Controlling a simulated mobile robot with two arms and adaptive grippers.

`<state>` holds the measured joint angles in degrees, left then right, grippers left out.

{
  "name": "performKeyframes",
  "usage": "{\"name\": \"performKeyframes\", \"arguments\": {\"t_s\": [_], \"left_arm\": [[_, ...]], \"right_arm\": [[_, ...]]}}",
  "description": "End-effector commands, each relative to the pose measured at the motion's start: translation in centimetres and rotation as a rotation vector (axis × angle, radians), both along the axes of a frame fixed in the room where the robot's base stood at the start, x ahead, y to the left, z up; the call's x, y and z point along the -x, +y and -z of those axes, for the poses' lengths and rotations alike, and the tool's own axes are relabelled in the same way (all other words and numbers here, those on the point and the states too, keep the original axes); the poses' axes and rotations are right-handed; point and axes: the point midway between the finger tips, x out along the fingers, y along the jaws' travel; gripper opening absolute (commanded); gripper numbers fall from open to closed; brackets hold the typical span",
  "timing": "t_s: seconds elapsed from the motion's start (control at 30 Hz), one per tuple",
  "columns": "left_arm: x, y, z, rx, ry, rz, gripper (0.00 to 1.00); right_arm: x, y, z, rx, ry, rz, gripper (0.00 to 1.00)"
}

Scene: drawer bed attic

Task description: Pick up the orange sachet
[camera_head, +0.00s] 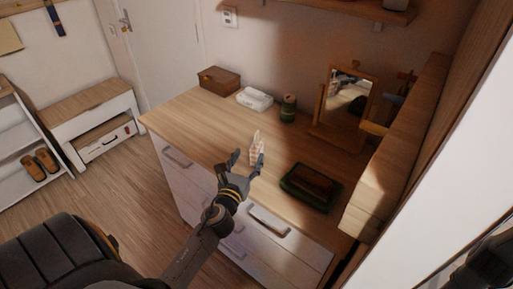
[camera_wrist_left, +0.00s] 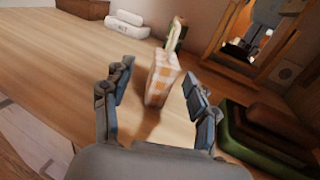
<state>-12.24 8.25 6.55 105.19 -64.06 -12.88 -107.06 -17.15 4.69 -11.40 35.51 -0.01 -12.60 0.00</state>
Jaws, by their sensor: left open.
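The orange sachet (camera_wrist_left: 162,78) is a small packet with an orange and white checked pattern. It stands upright on the wooden dresser top (camera_head: 192,120). In the head view the sachet (camera_head: 257,146) is just beyond my left gripper (camera_head: 248,161), partly hidden by a finger. My left gripper is open and empty. In the left wrist view the sachet appears between the two spread fingers (camera_wrist_left: 150,92), a little ahead of them. No contact is clear. My right gripper is not in view.
A dark green tray (camera_head: 290,182) with a brown item lies right of the sachet. The dresser top left of the sachet is clear.

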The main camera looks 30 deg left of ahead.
Motion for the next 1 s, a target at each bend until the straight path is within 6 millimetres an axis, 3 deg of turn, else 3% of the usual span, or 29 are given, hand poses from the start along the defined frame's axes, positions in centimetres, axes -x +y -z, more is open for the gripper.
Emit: {"name": "performKeyframes", "arguments": {"t_s": [0.23,0.5,0.83,1.0], "left_arm": [[-1.9,0.4,-0.2,0.003,-0.002,-0.001,0.58],[-5.7,0.9,-0.5,0.002,-0.001,0.000,0.58],[-6.4,1.1,-0.3,0.002,0.001,0.000,0.58],[-6.4,1.1,-0.3,0.002,0.000,0.000,0.24]], "right_arm": [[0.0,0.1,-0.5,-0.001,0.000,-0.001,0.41],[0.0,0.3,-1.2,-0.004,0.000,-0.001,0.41],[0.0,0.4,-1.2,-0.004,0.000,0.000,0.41],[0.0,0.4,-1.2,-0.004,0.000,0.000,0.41]]}}
